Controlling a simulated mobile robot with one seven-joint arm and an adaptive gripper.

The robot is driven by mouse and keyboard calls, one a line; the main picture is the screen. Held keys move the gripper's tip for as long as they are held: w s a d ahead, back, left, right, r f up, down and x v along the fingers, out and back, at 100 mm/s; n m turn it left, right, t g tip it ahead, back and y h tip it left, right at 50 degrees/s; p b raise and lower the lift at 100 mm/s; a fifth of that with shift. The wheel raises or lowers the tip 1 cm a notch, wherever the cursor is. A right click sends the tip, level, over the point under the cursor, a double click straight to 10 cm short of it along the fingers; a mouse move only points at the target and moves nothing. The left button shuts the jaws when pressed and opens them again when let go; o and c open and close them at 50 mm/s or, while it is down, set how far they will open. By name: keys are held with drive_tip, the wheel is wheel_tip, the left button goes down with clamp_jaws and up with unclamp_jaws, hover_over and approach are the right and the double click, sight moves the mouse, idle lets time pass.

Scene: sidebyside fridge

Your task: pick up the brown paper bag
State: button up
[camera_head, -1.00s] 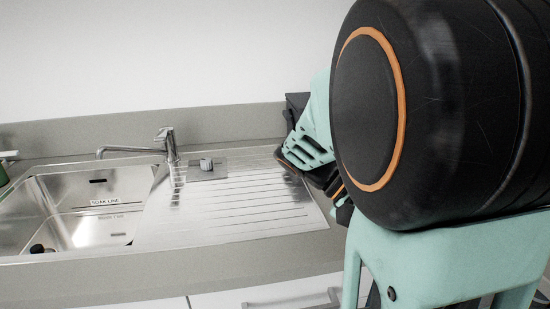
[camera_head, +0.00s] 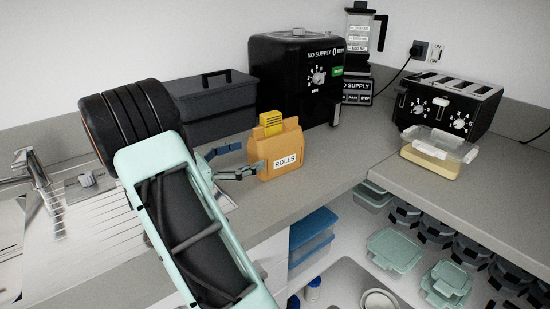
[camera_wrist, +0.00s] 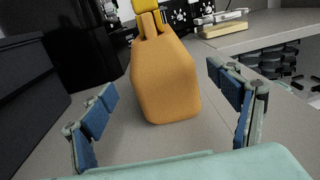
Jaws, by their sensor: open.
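The brown paper bag (camera_head: 276,151) is orange-brown with a white "ROLLS" label. It stands upright on the counter, in front of the black air fryer. It also shows in the wrist view (camera_wrist: 165,85), in the middle and ahead of my fingers. My gripper (camera_head: 241,161) is just left of the bag in the head view. In the wrist view my gripper (camera_wrist: 165,105) is open, with one blue-padded finger on each side of the picture. The bag stands beyond the gap between the fingertips, and nothing is held.
A dark grey lidded box (camera_head: 215,108) and the black air fryer (camera_head: 296,80) stand behind the bag. A blender (camera_head: 359,50), a toaster (camera_head: 446,106) and a clear food container (camera_head: 438,152) are to the right. The counter right of the bag is clear.

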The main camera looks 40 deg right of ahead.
sight(274, 145)
drive_tip(key=d, duration=0.3)
drive_tip(key=s+d, duration=0.1)
drive_tip(key=d, duration=0.1)
drive_tip(key=s+d+b, duration=0.1)
drive_tip(key=d, duration=0.2)
drive_tip(key=shift+d, duration=0.35)
drive_tip(key=shift+w, duration=0.1)
drive_tip(key=shift+c, duration=0.4)
drive_tip(key=c, duration=2)
drive_tip(key=shift+r, duration=0.1)
drive_tip(key=shift+c, duration=0.5)
drive_tip(key=shift+r, duration=0.15)
